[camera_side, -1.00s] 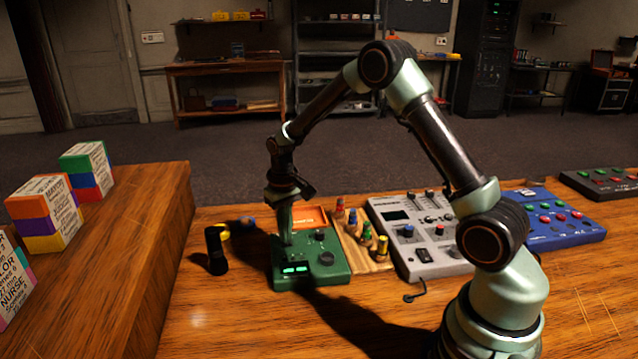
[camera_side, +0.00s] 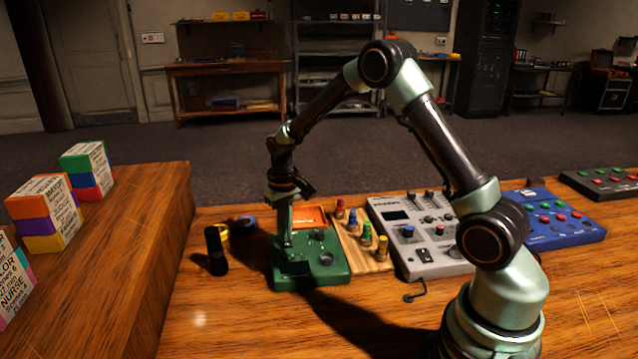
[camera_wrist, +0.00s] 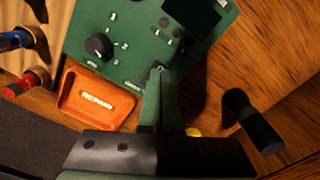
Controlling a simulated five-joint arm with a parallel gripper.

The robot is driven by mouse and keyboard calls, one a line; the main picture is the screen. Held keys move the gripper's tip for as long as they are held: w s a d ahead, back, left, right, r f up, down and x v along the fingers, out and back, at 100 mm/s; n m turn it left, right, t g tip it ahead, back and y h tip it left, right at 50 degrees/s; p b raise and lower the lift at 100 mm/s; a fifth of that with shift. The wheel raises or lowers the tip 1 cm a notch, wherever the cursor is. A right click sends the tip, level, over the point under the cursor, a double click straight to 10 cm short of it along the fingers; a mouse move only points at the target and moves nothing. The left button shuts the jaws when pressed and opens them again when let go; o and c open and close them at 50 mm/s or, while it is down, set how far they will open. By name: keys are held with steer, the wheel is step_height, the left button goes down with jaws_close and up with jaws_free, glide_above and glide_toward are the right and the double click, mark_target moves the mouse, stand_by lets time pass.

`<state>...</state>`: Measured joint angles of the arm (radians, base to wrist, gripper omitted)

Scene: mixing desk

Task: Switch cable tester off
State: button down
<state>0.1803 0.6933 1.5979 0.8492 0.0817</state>
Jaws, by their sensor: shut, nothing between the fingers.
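The cable tester is a green box (camera_side: 335,270) on the wooden desk, with a dark knob (camera_side: 327,258) and small jacks on its top. Its display (camera_side: 295,268) is dark, and the wrist view shows it black too (camera_wrist: 190,14). My gripper (camera_side: 287,245) points down at the tester's top, behind the display. In the wrist view my gripper (camera_wrist: 161,72) is shut and empty, its tips at a small dark rocker switch (camera_wrist: 153,76). The fingers partly cover the switch, so its tilt cannot be told.
An orange tray (camera_wrist: 84,111) marked REPAIR sits behind the tester. A wooden rack of coloured plugs (camera_side: 352,235) and a grey mixer (camera_side: 440,262) stand to the right. A black cylinder (camera_side: 215,250) stands to the left. The desk in front is clear.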

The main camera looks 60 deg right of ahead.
mark_target(287, 244)
steer(key=shift+r, duration=2.95)
steer(key=s+a+r+n+t, duration=0.1)
steer(key=s+a+r, duration=0.1)
steer(key=s+r, duration=0.3)
steer(key=s+a+r+t, duration=0.2)
steer(key=a+r, duration=0.1)
steer(key=r, duration=0.3)
steer(key=s+a+r+n+t, duration=0.2)
steer(key=s+a+r, duration=0.1)
steer(key=s, duration=0.7)
steer(key=shift+s+a+t, duration=0.2)
steer(key=shift+t, duration=0.1)
